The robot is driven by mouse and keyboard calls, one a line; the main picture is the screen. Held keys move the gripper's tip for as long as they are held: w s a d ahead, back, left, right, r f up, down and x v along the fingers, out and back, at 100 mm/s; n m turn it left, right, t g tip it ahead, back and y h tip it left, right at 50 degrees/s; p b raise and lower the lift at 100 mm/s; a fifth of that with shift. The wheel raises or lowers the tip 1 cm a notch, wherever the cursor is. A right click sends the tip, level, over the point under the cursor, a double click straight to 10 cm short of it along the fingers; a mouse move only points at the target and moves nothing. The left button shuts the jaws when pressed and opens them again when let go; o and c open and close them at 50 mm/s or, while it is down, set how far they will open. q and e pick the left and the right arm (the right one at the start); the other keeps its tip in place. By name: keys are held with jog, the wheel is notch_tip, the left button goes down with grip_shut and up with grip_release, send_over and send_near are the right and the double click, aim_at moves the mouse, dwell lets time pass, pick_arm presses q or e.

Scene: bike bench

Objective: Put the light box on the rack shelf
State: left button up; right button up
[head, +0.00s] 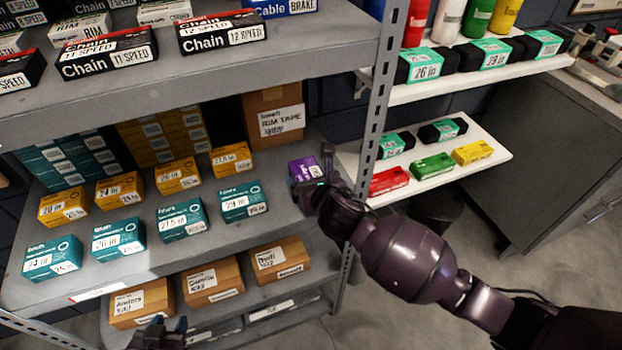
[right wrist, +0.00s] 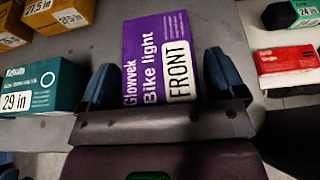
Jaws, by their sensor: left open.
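The light box (head: 305,170) is a small purple box at the right end of the rack's middle shelf (head: 270,220). In the right wrist view the light box (right wrist: 160,55) reads "Bike light FRONT". My left gripper (head: 160,335) is open and empty at the bottom edge of the head view, in front of the lower shelf.
Teal tube boxes (head: 243,201) and orange boxes (head: 177,176) stand left of the light box. A cardboard rim tape box (head: 275,118) stands behind it. The rack's upright post (head: 372,130) is close on the right. A white shelf (head: 430,185) with coloured boxes lies beyond.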

jog(key=shift+r, duration=0.1)
jog(key=shift+p+v, duration=1)
jog(key=shift+v, duration=5)
